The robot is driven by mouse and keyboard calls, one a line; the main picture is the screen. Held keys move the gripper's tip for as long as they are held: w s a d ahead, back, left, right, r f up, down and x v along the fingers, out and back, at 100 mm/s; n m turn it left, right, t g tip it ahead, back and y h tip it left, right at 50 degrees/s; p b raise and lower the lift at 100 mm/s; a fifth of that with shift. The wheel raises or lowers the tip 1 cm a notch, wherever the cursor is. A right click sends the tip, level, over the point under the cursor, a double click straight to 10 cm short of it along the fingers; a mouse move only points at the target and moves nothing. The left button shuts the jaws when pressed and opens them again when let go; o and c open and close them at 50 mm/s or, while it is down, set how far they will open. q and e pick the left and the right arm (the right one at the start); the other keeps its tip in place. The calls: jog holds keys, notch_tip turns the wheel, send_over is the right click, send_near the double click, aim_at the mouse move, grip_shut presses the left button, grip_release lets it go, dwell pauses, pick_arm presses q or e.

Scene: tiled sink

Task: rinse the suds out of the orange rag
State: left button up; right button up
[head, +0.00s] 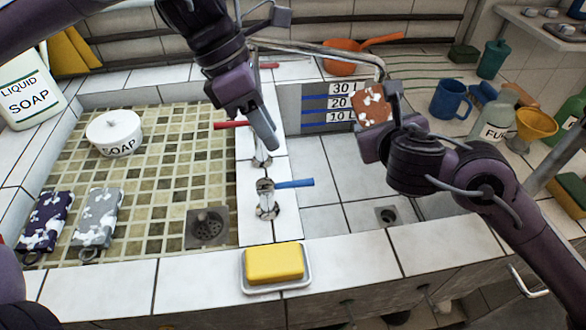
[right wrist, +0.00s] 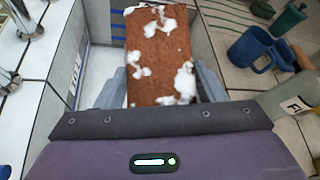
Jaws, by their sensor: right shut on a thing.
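The orange rag (head: 374,107), spotted with white suds, is in my right gripper (head: 376,122) over the right basin. In the right wrist view the rag (right wrist: 158,62) stands up between the fingers, with suds at its top and lower right. The metal spout (head: 330,52) ends just above the rag; I see no water running. My left gripper (head: 262,128) points down beside the red tap handle (head: 232,125); whether it touches the handle or is open is unclear. A tap with a blue handle (head: 294,183) stands nearer on the divider.
The left basin holds a soap pot (head: 114,132) and two sudsy rags, dark (head: 46,220) and grey (head: 97,218). A yellow sponge (head: 274,263) lies in a dish on the front ledge. A blue mug (head: 450,98) and a yellow funnel (head: 535,124) stand at right. The right basin floor looks clear.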

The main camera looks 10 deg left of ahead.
aim_at(287, 185)
pick_arm(q)
jog(key=x, duration=1)
grip_shut()
